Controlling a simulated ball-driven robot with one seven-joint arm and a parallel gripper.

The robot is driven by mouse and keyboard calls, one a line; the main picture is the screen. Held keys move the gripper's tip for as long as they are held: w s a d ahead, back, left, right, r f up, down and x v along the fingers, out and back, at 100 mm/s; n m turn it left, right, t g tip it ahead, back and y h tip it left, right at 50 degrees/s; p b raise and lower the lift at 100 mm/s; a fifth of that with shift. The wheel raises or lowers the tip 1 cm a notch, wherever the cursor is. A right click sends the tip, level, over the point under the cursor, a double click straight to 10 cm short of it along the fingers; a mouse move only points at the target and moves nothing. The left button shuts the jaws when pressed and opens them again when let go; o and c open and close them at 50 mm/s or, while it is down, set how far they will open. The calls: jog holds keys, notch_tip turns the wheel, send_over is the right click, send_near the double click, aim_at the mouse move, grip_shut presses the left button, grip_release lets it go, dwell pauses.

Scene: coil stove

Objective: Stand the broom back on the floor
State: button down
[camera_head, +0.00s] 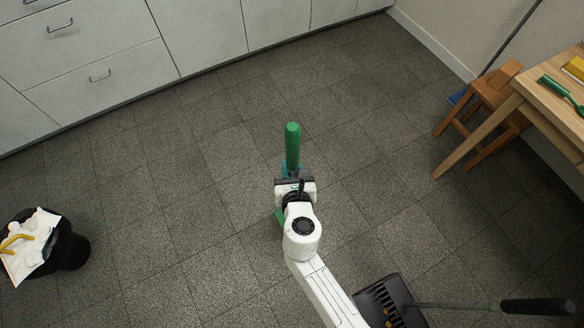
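The broom (292,145) shows mainly as a thick green handle end, which points away from my arm toward the cabinets. My gripper (292,174) is at the lower part of this visible handle and looks shut on it. The fingers are mostly hidden behind the handle and the white wrist. Another green part shows just left of the wrist and may belong to the broom. The rest of the broom is hidden under my arm, so I cannot tell whether its bottom touches the dark tiled floor (190,215).
A black dustpan (378,298) with a long black-ended handle lies at bottom right. A black bin (72,250) with litter stands at left. A wooden chair (488,95) and table (545,100) stand at right. Grey cabinets (110,75) line the back. Floor around the gripper is clear.

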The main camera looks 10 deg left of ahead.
jog(key=c, duration=0.9)
grip_release()
jog(key=shift+f, duration=0.1)
jog(key=shift+s+r, duration=0.1)
jog(key=shift+r, duration=0.15)
jog(key=p+v, duration=0.2)
jog(key=v, duration=0.9)
jog(key=shift+s, duration=0.35)
jog(key=shift+d+r, duration=0.1)
jog(key=shift+r, duration=0.05)
